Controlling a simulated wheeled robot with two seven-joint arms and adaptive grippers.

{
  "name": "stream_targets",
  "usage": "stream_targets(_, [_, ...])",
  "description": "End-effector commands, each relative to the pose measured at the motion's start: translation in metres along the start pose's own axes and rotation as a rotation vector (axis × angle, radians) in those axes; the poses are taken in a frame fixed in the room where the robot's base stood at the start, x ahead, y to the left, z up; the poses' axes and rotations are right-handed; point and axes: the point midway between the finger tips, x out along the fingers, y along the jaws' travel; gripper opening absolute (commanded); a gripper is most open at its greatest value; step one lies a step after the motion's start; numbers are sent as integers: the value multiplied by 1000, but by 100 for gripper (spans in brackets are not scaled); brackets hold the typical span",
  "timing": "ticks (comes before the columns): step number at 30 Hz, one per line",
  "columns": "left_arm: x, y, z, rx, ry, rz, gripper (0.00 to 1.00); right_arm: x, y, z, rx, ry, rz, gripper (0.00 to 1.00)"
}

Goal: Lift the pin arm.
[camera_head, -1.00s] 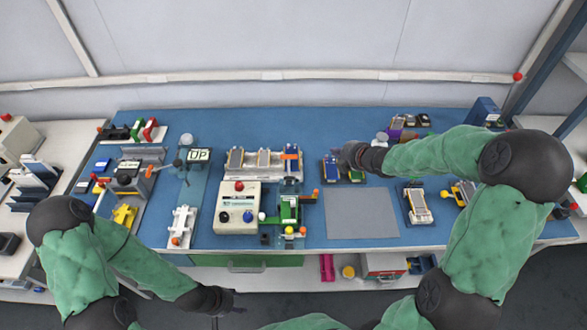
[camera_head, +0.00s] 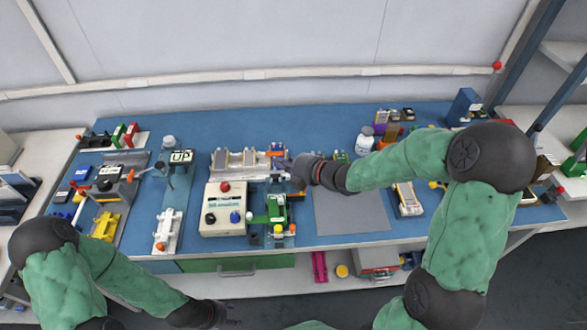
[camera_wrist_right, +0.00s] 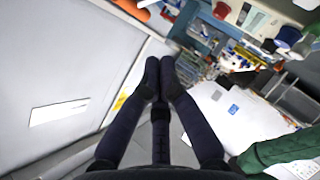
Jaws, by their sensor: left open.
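The small test fixture with a green block (camera_head: 276,208) stands at the front middle of the blue bench, beside the cream control box. An orange lever end (camera_head: 298,196) shows at its right side. I cannot tell for certain which part is the pin arm. My right gripper (camera_head: 297,172) is just above and behind this fixture; its hand hides part of the bench, and contact cannot be told. In the right wrist view the two dark fingers (camera_wrist_right: 160,76) have their tips together, with nothing visible between them. My left gripper (camera_head: 232,317) is low, in front of the bench, away from everything.
The cream control box (camera_head: 224,209) with red, black and blue knobs is left of the fixture. A cell rack (camera_head: 238,163) is behind it. A bare grey mat (camera_head: 350,212) lies to the right. A white stand (camera_head: 168,230) is further left.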

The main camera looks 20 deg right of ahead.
Motion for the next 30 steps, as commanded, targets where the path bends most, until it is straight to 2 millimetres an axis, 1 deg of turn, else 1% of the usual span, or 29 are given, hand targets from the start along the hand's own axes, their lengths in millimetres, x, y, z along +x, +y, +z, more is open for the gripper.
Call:
stream_targets(1, [5,-2,0,0,0,0,48,12,-3,0,0,3,-3,0])
stream_targets(2, [6,-2,0,0,0,0,48,17,-3,0,0,3,-2,0])
stream_targets(4, [7,-3,0,0,0,0,48,22,-2,9,1,-1,-1,0])
stream_targets(9, [11,-4,0,0,0,0,48,34,-1,22,0,-2,-1,0])
stream_targets(15, [12,-4,0,0,0,0,48,40,0,28,1,-2,-1,0])
stream_targets(25, [12,-4,0,0,0,0,48,40,0,29,0,-2,-1,0])
stream_targets(28, [8,-3,0,0,0,0,48,40,1,29,5,-1,-6,0])
stream_targets(30, [2,-1,0,0,0,0,48,42,4,30,13,-1,-14,0])
